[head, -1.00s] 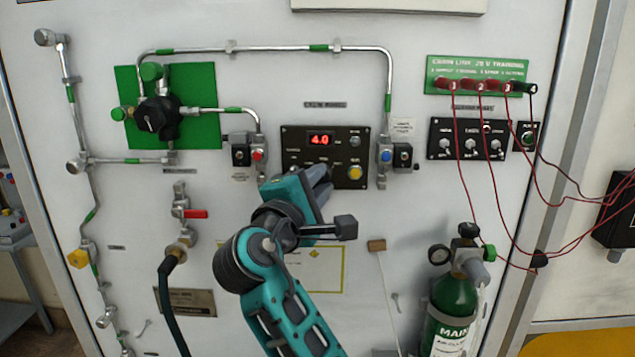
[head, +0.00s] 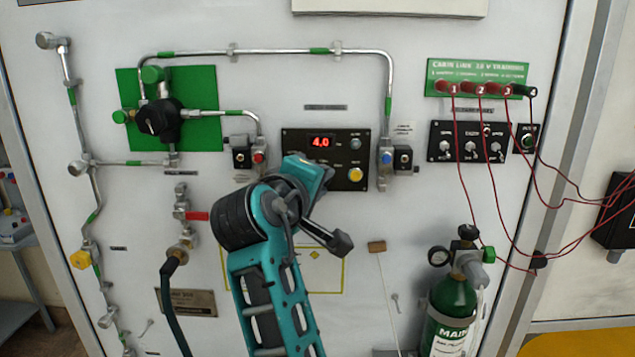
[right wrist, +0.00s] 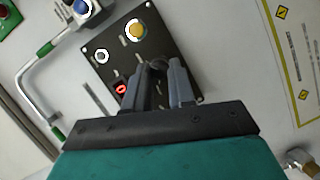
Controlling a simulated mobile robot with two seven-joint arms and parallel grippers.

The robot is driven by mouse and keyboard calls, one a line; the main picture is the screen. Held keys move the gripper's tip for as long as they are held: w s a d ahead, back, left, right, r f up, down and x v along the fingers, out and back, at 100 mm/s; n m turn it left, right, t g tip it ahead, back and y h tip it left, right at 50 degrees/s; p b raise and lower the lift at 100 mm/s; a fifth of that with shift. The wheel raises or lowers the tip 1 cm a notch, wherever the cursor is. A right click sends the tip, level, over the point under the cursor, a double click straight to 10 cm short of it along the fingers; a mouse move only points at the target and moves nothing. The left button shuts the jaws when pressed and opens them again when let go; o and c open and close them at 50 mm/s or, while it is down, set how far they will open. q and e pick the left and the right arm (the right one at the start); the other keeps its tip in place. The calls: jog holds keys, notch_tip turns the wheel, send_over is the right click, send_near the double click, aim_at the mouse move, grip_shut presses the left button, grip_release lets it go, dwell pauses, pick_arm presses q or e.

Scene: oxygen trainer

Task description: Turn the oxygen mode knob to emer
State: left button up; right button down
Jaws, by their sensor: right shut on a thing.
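The black oxygen panel (head: 345,180) has a red display (head: 321,142) reading 4.0 and a yellow button (head: 355,174). My right gripper (right wrist: 160,82) is at this panel. In the right wrist view its grey fingers are closed around a small dark knob (right wrist: 157,66) on the panel, which also shows there (right wrist: 112,68). Most of the knob is hidden between the fingers, so its pointer and setting cannot be read. In the head view my teal wrist covers the knob and the fingertips. My left gripper is not in view.
Metal pipes (head: 270,47) run around the panel. A valve with a blue button (head: 386,157) is to its right and one with a red button (head: 259,157) to its left. A green oxygen cylinder (head: 452,303) stands lower right. Red cables (head: 462,160) hang at the right.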

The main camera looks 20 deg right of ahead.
jog(key=shift+f, duration=0.1)
dwell(0.4)
jog(key=c, duration=0.9)
grip_release()
jog(key=shift+c, duration=0.2)
jog(key=v, duration=1.3)
